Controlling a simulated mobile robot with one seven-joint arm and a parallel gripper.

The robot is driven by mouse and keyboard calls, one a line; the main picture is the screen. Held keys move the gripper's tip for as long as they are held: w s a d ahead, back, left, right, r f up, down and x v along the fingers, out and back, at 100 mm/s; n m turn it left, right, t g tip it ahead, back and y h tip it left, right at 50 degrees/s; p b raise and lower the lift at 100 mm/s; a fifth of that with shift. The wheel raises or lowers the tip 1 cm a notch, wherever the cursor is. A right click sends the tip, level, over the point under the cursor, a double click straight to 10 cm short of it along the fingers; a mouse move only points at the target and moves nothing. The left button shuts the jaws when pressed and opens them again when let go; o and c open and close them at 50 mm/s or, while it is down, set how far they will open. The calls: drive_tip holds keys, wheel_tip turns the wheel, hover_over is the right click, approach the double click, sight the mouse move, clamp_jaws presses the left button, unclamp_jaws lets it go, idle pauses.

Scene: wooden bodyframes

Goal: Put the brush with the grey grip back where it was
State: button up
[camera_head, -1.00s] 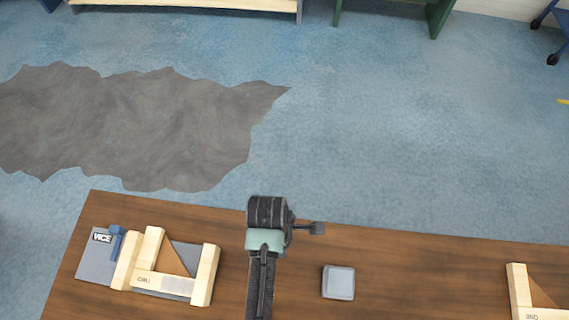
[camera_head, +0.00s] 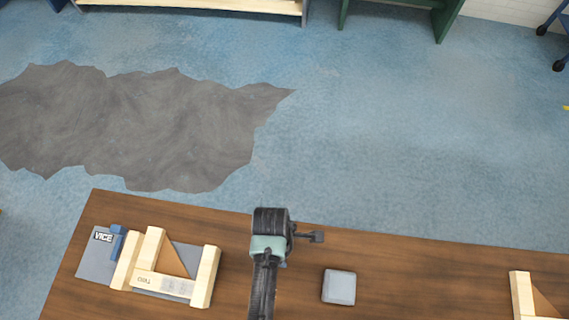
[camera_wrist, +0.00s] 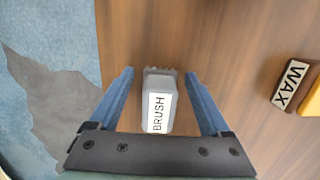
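The brush (camera_wrist: 160,105), with a grey grip and a white BRUSH label, lies between the two blue fingers of my gripper (camera_wrist: 158,74) in the wrist view. The fingers are spread, with a gap of wood showing on each side of the grip. Part of the brush is hidden behind the gripper's dark body. In the head view my arm's end (camera_head: 270,248) is over the wooden table and hides the brush; only a bit of a blue finger shows.
A block labelled WAX (camera_wrist: 290,84) lies to the right in the wrist view. On the table (camera_head: 430,270) are a wooden frame (camera_head: 205,277) on a grey VICE plate (camera_head: 95,262), a grey block (camera_head: 339,287) and another wooden frame (camera_head: 522,296). Bare wood lies between the block and the right frame.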

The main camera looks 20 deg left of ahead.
drive_tip(key=shift+r, duration=0.1)
drive_tip(key=r, duration=0.4)
drive_tip(key=a+r, duration=0.1)
drive_tip(key=r, duration=0.7)
drive_tip(key=shift+s+a+r+p, duration=0.1)
drive_tip(key=shift+s+a+p, duration=0.05)
drive_tip(key=shift+p, duration=0.15)
drive_tip(key=w+a+r+m+t+y, duration=0.15)
drive_tip(key=w+r+m+t, duration=0.45)
drive_tip(key=w+r, duration=0.8)
drive_tip(key=w+d+r+m+t+y, duration=0.15)
drive_tip(key=w+r+m+t, duration=0.4)
drive_tip(key=r, duration=0.95)
drive_tip(key=d+r+m+t, duration=0.2)
drive_tip(key=r+t, duration=0.2)
drive_tip(key=r, duration=0.6)
drive_tip(key=s+d+r+m+t+h, duration=0.15)
drive_tip(key=r+t, duration=0.25)
drive_tip(key=r, duration=0.6)
drive_tip(key=d+r+m+t+y, duration=0.1)
drive_tip(key=d+r+m+t, duration=0.25)
drive_tip(key=r, duration=0.65)
drive_tip(key=s+d+r+m+t+h, duration=0.1)
drive_tip(key=s+d+r+m+t, duration=0.1)
drive_tip(key=s+r+t, duration=0.2)
drive_tip(key=s+r, duration=0.3)
drive_tip(key=r, duration=0.2)
drive_tip(key=shift+s+r+m, duration=0.2)
drive_tip(key=shift+m, duration=0.15)
